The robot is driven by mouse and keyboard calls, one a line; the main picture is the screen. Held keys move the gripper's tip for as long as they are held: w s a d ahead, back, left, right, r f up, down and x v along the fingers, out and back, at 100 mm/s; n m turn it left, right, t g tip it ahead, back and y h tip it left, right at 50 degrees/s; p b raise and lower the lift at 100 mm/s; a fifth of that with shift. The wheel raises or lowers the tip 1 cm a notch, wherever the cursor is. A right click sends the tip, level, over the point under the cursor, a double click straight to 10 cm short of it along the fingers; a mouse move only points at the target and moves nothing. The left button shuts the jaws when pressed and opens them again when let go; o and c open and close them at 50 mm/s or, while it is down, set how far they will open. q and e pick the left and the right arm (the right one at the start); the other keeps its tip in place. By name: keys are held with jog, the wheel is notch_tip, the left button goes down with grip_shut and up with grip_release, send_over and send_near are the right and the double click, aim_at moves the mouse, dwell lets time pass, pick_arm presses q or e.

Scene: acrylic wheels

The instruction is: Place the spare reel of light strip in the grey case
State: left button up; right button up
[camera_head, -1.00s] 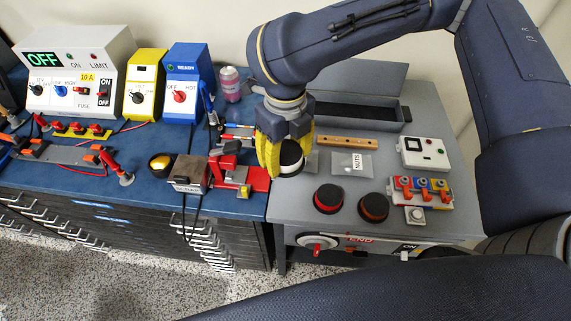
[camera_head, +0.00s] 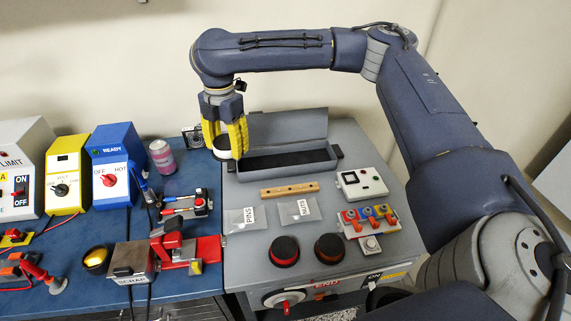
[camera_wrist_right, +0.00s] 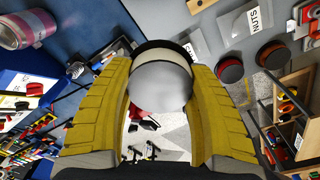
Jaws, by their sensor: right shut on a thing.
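My right gripper (camera_head: 227,152) points down with its yellow fingers shut on a reel (camera_head: 221,143). In the right wrist view the reel (camera_wrist_right: 161,85) shows a pale grey round face, a cream band and a black rim between the two fingers. The grey case (camera_head: 290,167) stands at the back of the grey table with its lid (camera_head: 288,127) raised and a dark inside. In the head view the gripper and reel are at the case's left end, overlapping its corner; I cannot tell their height above it. My left gripper is not in view.
Reels with a red top (camera_head: 284,251) and an orange-brown top (camera_head: 330,248) stand near the table front. A wooden bar (camera_head: 289,190) and bags marked PINS (camera_head: 246,218) and NUTS (camera_head: 300,209) lie before the case. A pink can (camera_head: 162,157) stands left.

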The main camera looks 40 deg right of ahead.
jog(key=w+d+m, duration=0.5)
jog(key=d+m, duration=0.1)
jog(key=m, duration=1.8)
send_over(258, 167)
notch_tip(258, 167, down, 19)
jog(key=shift+w+f, duration=0.1)
jog(key=shift+f, duration=0.1)
jog(key=o, duration=1)
jog(key=shift+c, duration=0.2)
notch_tip(258, 167, up, 12)
